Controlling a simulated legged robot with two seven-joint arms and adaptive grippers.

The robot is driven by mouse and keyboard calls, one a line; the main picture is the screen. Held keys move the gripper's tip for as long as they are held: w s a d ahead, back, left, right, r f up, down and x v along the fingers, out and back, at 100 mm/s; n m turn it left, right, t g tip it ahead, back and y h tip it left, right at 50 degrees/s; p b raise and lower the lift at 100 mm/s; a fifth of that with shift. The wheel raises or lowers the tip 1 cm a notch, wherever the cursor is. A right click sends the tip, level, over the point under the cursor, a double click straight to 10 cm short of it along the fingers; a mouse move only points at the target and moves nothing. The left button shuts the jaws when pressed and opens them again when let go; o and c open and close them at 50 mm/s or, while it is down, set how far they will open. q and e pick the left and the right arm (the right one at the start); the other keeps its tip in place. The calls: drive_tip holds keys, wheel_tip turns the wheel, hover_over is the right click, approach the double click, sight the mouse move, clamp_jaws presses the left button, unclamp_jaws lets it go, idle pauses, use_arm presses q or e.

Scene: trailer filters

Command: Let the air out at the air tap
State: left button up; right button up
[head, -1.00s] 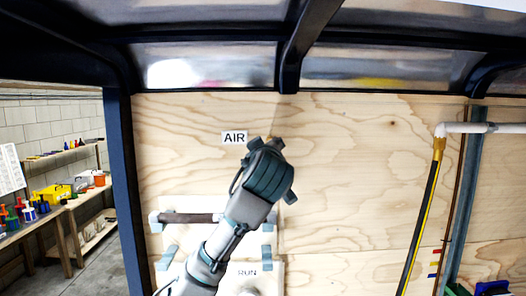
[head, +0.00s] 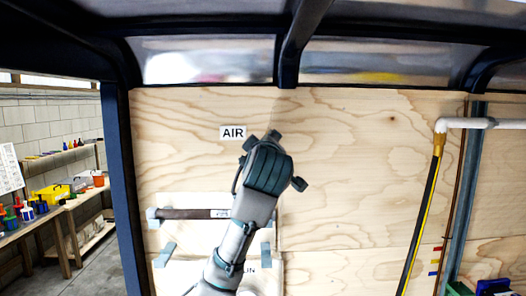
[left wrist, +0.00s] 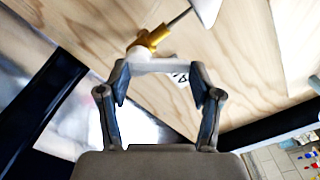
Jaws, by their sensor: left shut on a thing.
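The air tap shows in the left wrist view as a yellow brass fitting (left wrist: 153,38) on the plywood wall, with a pale handle bar (left wrist: 165,66) across it. My left gripper (left wrist: 160,76) has its two fingers at either end of this pale bar and is shut on it. In the head view my left gripper (head: 266,165) is raised against the wall just right of and below the white AIR label (head: 233,133), and it hides the tap. The label shows only partly behind the fingers in the wrist view. My right gripper is not in view.
A dark horizontal bar (head: 185,214) in pale brackets is on the wall below. A white pipe (head: 470,125) with a black and yellow hose (head: 423,210) hangs at the right. A blue post (head: 125,190) stands at the left, with cluttered shelves beyond.

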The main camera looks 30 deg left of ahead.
use_arm(q)
drive_tip(key=n, duration=0.4)
drive_tip(key=d+f+n, duration=0.1)
drive_tip(key=n, duration=0.1)
drive_tip(key=shift+w, duration=0.35)
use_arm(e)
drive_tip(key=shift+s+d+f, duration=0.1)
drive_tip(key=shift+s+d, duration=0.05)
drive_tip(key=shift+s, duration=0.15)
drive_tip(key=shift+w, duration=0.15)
use_arm(q)
drive_tip(key=shift+f, duration=0.1)
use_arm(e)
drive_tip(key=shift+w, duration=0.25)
use_arm(q)
drive_tip(key=o, duration=1.1)
drive_tip(key=shift+w+a, duration=0.1)
drive_tip(key=shift+a, duration=0.05)
drive_tip(key=shift+o, duration=0.2)
